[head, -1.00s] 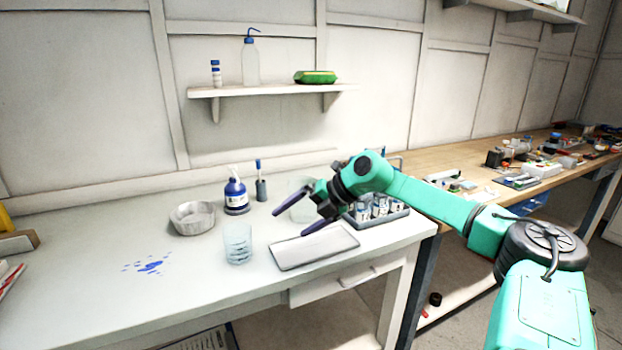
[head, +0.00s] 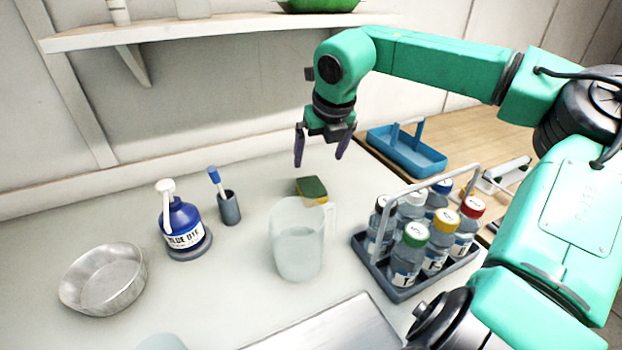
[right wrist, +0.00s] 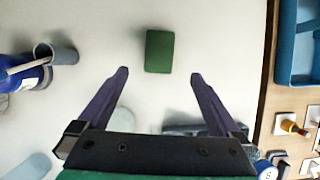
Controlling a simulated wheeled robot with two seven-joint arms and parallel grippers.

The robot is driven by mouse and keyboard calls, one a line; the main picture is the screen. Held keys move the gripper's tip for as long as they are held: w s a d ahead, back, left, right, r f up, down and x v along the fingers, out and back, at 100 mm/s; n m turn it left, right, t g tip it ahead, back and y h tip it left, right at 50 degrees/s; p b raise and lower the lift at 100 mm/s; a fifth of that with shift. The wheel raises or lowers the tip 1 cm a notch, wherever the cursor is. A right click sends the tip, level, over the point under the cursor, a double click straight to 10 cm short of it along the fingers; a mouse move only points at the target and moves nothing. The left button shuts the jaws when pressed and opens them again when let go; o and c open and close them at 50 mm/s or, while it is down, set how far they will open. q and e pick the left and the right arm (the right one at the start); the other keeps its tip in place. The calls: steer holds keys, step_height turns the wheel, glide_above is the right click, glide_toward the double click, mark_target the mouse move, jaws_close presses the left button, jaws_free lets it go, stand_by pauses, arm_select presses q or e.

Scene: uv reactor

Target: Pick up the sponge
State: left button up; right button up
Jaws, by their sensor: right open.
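The sponge (head: 312,188), green on top with a yellow underside, lies on the white bench behind a clear pitcher (head: 298,240). In the right wrist view the sponge (right wrist: 160,51) shows its green face, just beyond the fingertips and roughly midway between them. My right gripper (head: 321,163) is open and empty, pointing down above the sponge; its spread fingers also show in the right wrist view (right wrist: 159,75). My left gripper is not in view.
A bottle rack (head: 415,285) stands right of the pitcher. A blue dye bottle (head: 183,225), a marker cup (head: 229,208) and a metal bowl (head: 105,280) stand to the left. A blue caddy (head: 408,152) sits on the wooden bench. A shelf (head: 220,30) hangs on the wall.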

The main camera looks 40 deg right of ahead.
steer(key=p, duration=0.1)
glide_toward(312, 186)
steer(key=f, duration=0.2)
steer(key=shift+w+a+f, duration=0.1)
steer(key=shift+w+f, duration=0.15)
steer(key=shift+f, duration=0.1)
steer(key=x, duration=0.2)
steer(key=p+x, duration=0.1)
steer(key=x, duration=0.3)
steer(key=shift+w+d+p, duration=0.15)
steer(key=shift+d+p, duration=0.1)
steer(key=shift+p, duration=0.05)
steer(key=shift+w+d+f, duration=0.1)
steer(key=shift+w+f, duration=0.15)
steer(key=shift+f, duration=0.05)
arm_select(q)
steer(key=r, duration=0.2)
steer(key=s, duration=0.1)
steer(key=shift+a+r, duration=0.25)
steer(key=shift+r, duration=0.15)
arm_select(e)
steer(key=c, duration=1.3)
